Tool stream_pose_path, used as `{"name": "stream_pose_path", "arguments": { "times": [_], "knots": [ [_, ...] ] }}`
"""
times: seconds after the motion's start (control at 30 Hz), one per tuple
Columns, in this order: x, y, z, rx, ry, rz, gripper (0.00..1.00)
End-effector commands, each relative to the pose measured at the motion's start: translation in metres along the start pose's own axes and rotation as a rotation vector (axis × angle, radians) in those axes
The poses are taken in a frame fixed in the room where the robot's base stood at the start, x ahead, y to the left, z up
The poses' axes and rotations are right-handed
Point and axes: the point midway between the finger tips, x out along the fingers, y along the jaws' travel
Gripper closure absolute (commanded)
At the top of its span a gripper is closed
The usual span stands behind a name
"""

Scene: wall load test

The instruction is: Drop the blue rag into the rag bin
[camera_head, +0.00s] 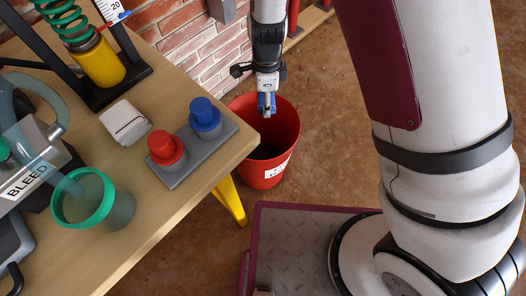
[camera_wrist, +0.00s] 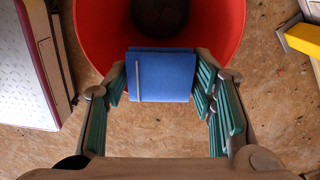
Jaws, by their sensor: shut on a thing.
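The blue rag (camera_wrist: 175,78) is a flat folded piece held between the fingers of my gripper (camera_wrist: 163,88) in the wrist view. In the head view my gripper (camera_head: 267,102) points down with the rag (camera_head: 261,101) at its tip. The red rag bin (camera_head: 252,172) stands on the floor beside the table, with a white label on its side and a dark inside. The gripper and rag appear over the bin's opening in the head view. In the wrist view the rag covers part of the edge of the bin (camera_wrist: 95,35); their height gap is unclear.
The wooden table (camera_head: 145,215) at the left holds a grey base with red (camera_head: 164,147) and blue (camera_head: 205,113) knobs, a folded white cloth (camera_head: 124,122), a green-rimmed cup (camera_head: 113,212) and a spring stand. A brick wall (camera_head: 190,40) is behind. Brown floor lies around the bin.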

Motion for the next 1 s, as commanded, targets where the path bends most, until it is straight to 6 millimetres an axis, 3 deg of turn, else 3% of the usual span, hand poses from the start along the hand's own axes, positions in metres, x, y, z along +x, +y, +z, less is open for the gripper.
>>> {"name": "stream_pose_path", "arguments": {
  "times": [0.4, 0.8, 0.83, 0.93, 1.0],
  "knots": [
    [0.043, 0.000, 0.000, 0.000, 0.000, 0.000, 0.75],
    [0.048, 0.000, 0.000, -0.001, 0.000, 0.000, 0.75],
    [0.048, 0.000, 0.000, -0.001, 0.000, 0.000, 0.47],
    [0.048, 0.000, 0.000, -0.001, 0.000, 0.000, 0.26],
    [0.048, 0.000, 0.000, -0.001, 0.000, 0.000, 0.26]
  ]
}}
